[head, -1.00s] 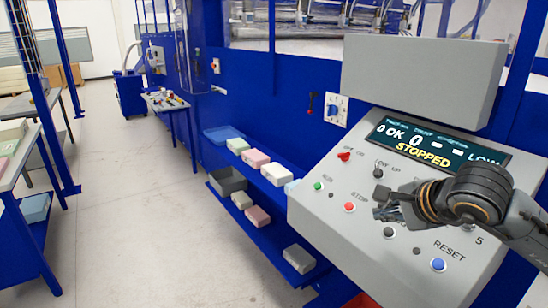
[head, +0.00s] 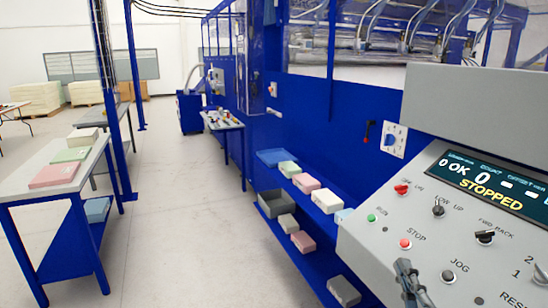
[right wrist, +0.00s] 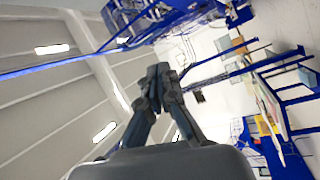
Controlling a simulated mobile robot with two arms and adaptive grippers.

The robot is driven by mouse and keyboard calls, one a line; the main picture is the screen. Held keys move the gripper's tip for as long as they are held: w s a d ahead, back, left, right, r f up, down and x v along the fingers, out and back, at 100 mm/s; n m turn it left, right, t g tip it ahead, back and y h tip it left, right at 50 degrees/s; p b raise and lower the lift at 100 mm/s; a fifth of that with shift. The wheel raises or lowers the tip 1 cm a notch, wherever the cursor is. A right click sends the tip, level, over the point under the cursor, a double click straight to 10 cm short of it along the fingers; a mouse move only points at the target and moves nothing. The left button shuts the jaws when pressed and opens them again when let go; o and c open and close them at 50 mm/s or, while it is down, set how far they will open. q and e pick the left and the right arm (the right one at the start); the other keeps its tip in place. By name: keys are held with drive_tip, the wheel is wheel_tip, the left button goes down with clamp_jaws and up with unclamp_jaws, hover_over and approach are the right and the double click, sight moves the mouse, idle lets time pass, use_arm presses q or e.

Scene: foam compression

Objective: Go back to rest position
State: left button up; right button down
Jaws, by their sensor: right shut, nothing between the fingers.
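My right gripper (head: 408,272) shows at the bottom of the head view, in front of the lower left part of the grey control panel (head: 372,240). Only its dark fingers show there; the rest is cut off by the frame edge. In the right wrist view the gripper (right wrist: 158,72) has its fingertips together with nothing between them. The panel's display (head: 490,180) reads STOPPED, with red, green and black controls below it. My left gripper is not in view.
Blue shelves (head: 335,232) beside the panel hold several foam blocks and a grey bin (head: 272,204). A table (head: 30,192) with foam blocks stands at the left. The floor aisle (head: 180,220) between is clear.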

drive_tip(key=s+d+f+m+g+h, duration=0.1)
drive_tip(key=s+f+m+g, duration=0.35)
drive_tip(key=f, duration=0.45)
drive_tip(key=s+d+f+m+g+h, duration=0.25)
drive_tip(key=f+m+g, duration=0.2)
drive_tip(key=f, duration=0.55)
drive_tip(key=s+a+f+m+g+y, duration=0.2)
drive_tip(key=s+a+f+g, duration=0.15)
drive_tip(key=s+f, duration=0.35)
drive_tip(key=s+a+f+m+g+y, duration=0.1)
drive_tip(key=s+a+f+g+y, duration=0.15)
drive_tip(key=s+f+g, duration=0.45)
drive_tip(key=s+f, duration=0.2)
drive_tip(key=f, duration=1)
drive_tip(key=s+f, duration=0.2)
drive_tip(key=f, duration=1.1)
drive_tip(key=s+d+f+h, duration=0.1)
drive_tip(key=s+d+f, duration=0.1)
drive_tip(key=s+f, duration=1.3)
drive_tip(key=shift+s+d+f, duration=0.15)
drive_tip(key=shift+s+d, duration=0.1)
drive_tip(key=shift+s, duration=0.4)
